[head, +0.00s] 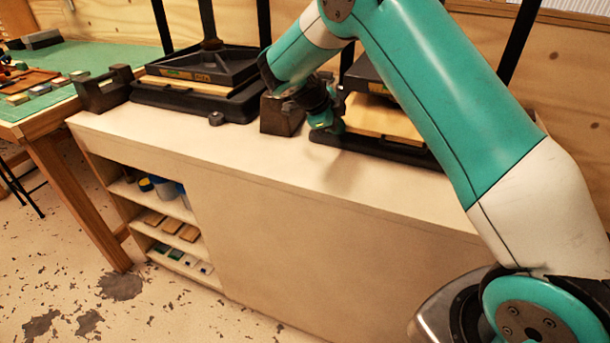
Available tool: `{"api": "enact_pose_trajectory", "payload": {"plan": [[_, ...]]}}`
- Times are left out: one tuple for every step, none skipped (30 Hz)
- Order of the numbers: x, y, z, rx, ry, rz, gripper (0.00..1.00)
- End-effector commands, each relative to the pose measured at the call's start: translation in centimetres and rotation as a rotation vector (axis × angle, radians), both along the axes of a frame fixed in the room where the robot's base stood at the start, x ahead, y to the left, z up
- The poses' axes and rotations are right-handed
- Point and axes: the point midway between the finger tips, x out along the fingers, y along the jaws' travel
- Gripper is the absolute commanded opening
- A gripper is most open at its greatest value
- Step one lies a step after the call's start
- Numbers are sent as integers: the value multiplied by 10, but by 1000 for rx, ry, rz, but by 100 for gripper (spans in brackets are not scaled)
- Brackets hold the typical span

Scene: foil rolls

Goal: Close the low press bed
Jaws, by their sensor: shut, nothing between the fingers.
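Two black presses stand on the pale bench. The left press (200,66) has its platen over a wooden bed board (187,86) that shows only as a thin strip. On the right press (366,75), a wooden bed board (385,119) sticks well out in front of the platen, above a black base (370,147). I cannot tell from the labels which press is the low one. My gripper (326,122) is shut and empty, at the left front corner of the right bed. Whether it touches the bed is unclear. My arm hides much of the right press.
A dark block (282,115) stands between the presses, just left of my gripper. A dark bracket (104,91) sits at the bench's left end. The bench top's front strip (250,152) is clear. A green-topped table (88,58) adjoins at left.

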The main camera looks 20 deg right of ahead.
Motion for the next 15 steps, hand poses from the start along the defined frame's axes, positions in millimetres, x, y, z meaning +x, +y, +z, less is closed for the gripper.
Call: {"api": "enact_pose_trajectory", "payload": {"plan": [[3,-5,-1,0,-2,0,0],[4,-7,-1,-1,-1,0,0],[6,-10,-1,0,-1,-1,0],[7,-11,-1,0,-1,-1,0],[8,-13,-1,0,-1,-1,0],[8,-15,0,0,-1,-1,0],[9,-16,0,0,-1,-1,0],[9,-17,0,0,-1,-2,0],[9,-18,0,0,-1,-2,0],[10,-19,0,0,-1,-2,0],[10,-19,0,0,-1,-2,0],[10,-19,0,0,-1,-1,0],[10,-19,0,0,-1,-1,0],[10,-19,0,0,-1,-1,0],[10,-19,0,0,-1,-1,0]]}}
